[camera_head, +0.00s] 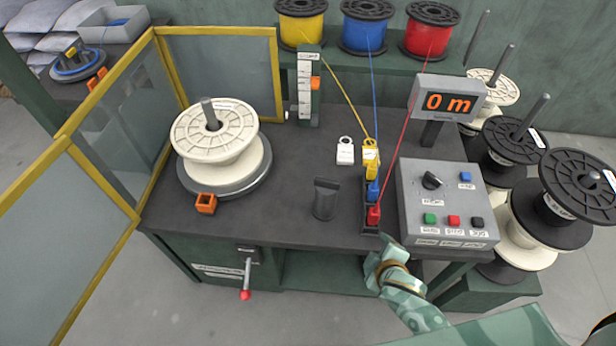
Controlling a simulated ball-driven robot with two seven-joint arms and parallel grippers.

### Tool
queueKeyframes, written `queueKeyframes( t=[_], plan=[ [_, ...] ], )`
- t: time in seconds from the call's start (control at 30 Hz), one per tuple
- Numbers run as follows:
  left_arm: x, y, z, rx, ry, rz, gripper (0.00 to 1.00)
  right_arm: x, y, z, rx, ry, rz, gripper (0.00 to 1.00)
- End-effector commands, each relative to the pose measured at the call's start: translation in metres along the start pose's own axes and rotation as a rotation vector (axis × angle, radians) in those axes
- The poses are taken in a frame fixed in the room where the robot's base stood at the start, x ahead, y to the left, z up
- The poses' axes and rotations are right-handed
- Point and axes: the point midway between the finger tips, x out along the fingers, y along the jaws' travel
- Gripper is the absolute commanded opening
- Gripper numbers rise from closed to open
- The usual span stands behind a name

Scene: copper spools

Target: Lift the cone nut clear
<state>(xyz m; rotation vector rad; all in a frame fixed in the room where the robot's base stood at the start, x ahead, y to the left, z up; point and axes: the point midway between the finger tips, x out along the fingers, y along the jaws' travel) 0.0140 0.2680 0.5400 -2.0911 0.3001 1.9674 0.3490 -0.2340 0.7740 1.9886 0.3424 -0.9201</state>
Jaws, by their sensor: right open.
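A dark, stubby part with a flat, wider top (326,197) stands upright on the bench, right of the white spool; it may be the cone nut, but I cannot tell for sure. The white spool (216,135) sits on a grey round turntable (232,188), and a bare grey spindle (209,113) sticks up through its hub. My right gripper (380,254) is at the bench's front edge, below and to the right of the dark part, apart from it. It is open and looks empty. My left gripper is not in view.
Yellow-framed clear panels (112,105) stand along the left. A control box (447,203) and a display reading "0 m" (447,100) are at the right. Coloured wires run down to a small block of connectors (371,205) just above my right gripper. A red-tipped lever (246,280) juts out in front.

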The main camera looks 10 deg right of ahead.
Motion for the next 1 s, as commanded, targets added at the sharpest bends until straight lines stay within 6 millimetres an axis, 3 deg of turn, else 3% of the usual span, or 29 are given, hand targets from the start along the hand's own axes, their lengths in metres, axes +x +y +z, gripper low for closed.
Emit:
queueKeyframes(
  t=[0.2, 0.37, 0.47, 0.5, 0.57, 0.67, 0.7, 0.8, 0.9, 1.0],
  plan=[
    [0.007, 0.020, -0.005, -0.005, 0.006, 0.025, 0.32, -0.005, 0.076, -0.090, -0.250, 0.237, 0.246, 0.73],
    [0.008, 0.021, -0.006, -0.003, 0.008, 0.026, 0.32, -0.020, 0.119, -0.179, -0.578, 0.504, 0.472, 0.73],
    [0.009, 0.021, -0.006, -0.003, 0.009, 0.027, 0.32, -0.043, 0.133, -0.244, -0.919, 0.720, 0.651, 0.73],
    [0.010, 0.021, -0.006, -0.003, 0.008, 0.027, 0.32, -0.054, 0.132, -0.270, -1.123, 0.825, 0.734, 0.73],
    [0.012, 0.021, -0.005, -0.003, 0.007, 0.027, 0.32, -0.063, 0.122, -0.291, -1.464, 0.965, 0.824, 0.73],
    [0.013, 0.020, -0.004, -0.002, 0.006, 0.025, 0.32, -0.052, 0.109, -0.284, -2.020, 1.103, 0.847, 0.73],
    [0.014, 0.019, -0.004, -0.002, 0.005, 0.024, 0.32, -0.042, 0.110, -0.271, -2.216, 1.126, 0.812, 0.73],
    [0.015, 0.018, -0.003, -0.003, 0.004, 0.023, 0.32, -0.018, 0.127, -0.235, -2.593, 1.129, 0.670, 0.73],
    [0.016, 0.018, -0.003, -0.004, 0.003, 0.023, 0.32, -0.005, 0.143, -0.211, -2.778, 1.111, 0.548, 0.73],
    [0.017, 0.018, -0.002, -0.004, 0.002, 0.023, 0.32, 0.001, 0.148, -0.201, -2.842, 1.102, 0.494, 0.73]
  ],
)
